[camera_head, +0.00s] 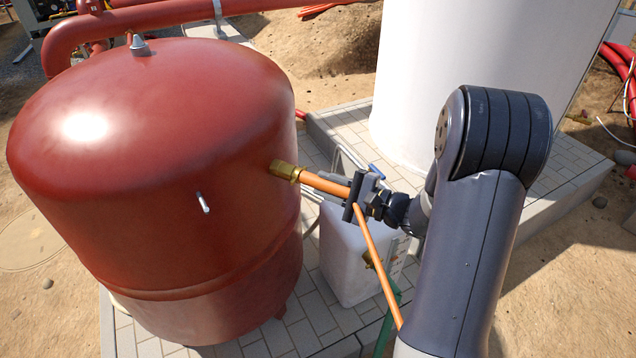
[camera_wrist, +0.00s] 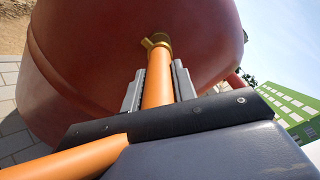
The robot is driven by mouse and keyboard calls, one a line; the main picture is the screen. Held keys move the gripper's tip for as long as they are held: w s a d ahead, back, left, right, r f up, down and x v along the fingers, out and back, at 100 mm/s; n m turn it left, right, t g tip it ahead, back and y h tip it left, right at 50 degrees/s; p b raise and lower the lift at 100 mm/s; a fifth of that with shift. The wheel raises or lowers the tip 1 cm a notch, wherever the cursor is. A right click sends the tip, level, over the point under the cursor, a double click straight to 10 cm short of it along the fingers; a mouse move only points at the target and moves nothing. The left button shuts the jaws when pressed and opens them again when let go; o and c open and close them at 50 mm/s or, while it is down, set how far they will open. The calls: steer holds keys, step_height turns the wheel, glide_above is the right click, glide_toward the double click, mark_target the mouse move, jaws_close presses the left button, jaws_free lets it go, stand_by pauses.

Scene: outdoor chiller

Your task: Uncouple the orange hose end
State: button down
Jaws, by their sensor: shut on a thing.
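The orange hose (camera_head: 326,184) runs from a brass fitting (camera_head: 284,170) on the side of the red tank (camera_head: 150,150). My gripper (camera_head: 356,190) is shut on the hose a short way from the fitting. In the wrist view, the hose (camera_wrist: 158,85) lies between the two grey fingers (camera_wrist: 157,88) and leads up to the brass fitting (camera_wrist: 156,41), which still meets the tank wall. Past my gripper the hose hangs down toward the lower right, and part of it is hidden behind my arm.
A white plastic container (camera_head: 345,260) stands under the hose on the paved slab (camera_head: 290,335). A large white cylinder (camera_head: 440,90) stands on a raised block at the back. Red pipes (camera_head: 75,40) run behind the tank. A small metal handle (camera_head: 203,202) sticks out of the tank.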

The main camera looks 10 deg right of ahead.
steer(key=shift+s+d+b, duration=0.25)
steer(key=shift+d+b, duration=0.1)
stand_by(0.4)
steer(key=shift+s+d, duration=0.2)
steer(key=shift+d, duration=0.1)
steer(key=shift+b+v, duration=0.5)
steer(key=shift+v, duration=1.8)
steer(key=c, duration=1.7)
jaws_free()
jaws_close()
